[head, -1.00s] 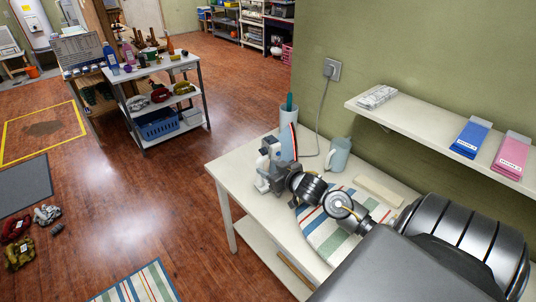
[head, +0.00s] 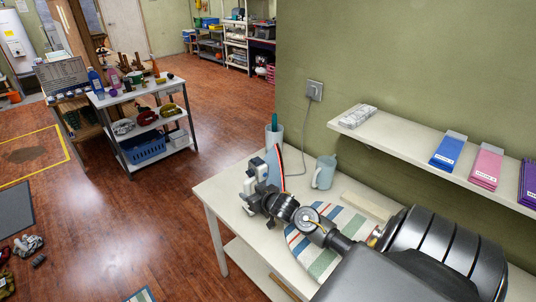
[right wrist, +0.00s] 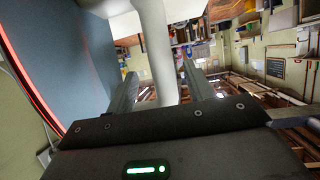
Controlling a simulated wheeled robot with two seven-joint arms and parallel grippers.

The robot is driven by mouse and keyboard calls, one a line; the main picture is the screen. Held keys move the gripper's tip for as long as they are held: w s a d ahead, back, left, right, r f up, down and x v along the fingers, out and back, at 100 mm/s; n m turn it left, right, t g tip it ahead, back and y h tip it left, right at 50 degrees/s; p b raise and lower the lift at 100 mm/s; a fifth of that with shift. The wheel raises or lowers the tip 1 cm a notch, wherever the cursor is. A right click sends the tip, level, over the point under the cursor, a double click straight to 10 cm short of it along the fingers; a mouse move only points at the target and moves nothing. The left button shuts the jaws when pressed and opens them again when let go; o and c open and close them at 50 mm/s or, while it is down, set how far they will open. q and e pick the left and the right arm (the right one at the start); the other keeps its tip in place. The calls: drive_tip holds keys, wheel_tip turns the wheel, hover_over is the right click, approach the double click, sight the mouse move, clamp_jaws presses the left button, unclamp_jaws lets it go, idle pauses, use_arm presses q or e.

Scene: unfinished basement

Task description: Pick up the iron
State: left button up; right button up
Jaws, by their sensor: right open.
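The iron (head: 274,168) stands upright near the far left part of the white table (head: 226,196), its blue-grey plate edged in red. In the right wrist view its plate (right wrist: 70,60) fills the left side. Its white handle (right wrist: 155,50) runs between the two fingers of my right gripper (right wrist: 160,85). In the head view my right gripper (head: 256,170) is at the iron's left side, its jaws open around the handle and not closed on it. The gripper partly hides the iron. My left gripper is not in view.
A light blue mug (head: 323,173) and a white holder (head: 268,136) stand close to the iron. A striped cloth (head: 327,262) lies under my right arm. A wall shelf (head: 400,138) with folded packets overhangs the table's back. A grey cord runs to the wall socket.

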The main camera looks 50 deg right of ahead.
drive_tip(key=p+x, duration=0.1)
drive_tip(key=x, duration=0.3)
drive_tip(key=shift+w+a+f, duration=0.1)
drive_tip(key=shift+w+a, duration=0.05)
drive_tip(key=shift+w, duration=0.05)
clamp_jaws()
drive_tip(key=shift+w+r, duration=0.1)
drive_tip(key=shift+r, duration=0.1)
